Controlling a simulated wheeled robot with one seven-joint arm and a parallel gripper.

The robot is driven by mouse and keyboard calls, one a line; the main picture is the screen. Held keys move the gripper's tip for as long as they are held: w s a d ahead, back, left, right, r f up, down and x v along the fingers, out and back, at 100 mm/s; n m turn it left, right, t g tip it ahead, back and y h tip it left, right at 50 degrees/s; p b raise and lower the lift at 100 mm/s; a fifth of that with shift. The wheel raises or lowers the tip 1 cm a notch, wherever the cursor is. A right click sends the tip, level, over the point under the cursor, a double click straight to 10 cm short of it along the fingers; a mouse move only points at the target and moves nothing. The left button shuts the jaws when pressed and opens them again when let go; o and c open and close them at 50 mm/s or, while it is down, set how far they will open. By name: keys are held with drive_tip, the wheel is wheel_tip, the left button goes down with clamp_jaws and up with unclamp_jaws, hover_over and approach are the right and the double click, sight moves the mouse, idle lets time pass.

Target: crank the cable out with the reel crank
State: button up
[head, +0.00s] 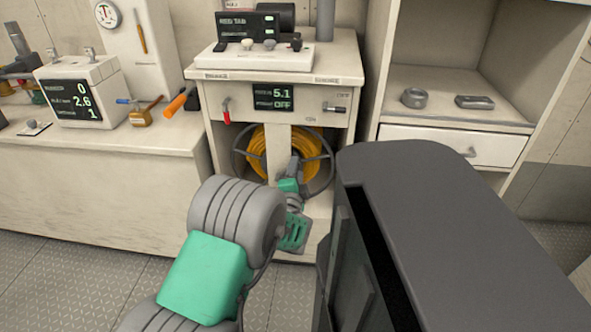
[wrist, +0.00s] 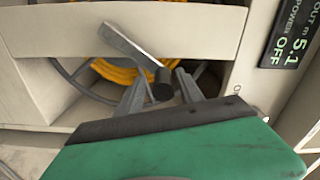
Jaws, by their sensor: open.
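The reel (head: 254,146), wound with orange-yellow cable, sits in the open bay of the middle cabinet. In the wrist view, some of the yellow cable (wrist: 118,70) shows behind a pale panel. The grey crank arm (wrist: 128,44) slants down to a dark round handle (wrist: 162,84). My gripper (wrist: 160,92) is open, with one finger on each side of the handle; I cannot tell whether either touches it. In the head view, my gripper (head: 293,168) is in front of the reel, and my arm hides part of the bay and the crank.
The cabinet display (head: 273,97) reads 5.1 and power OFF. A red-handled lever (head: 226,111) is at the left of that panel. A bench with a gauge box (head: 80,90) stands left, and a shelf unit with a drawer (head: 455,146) stands right.

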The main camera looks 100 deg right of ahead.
drive_tip(key=v, duration=0.7)
drive_tip(key=shift+a, duration=0.1)
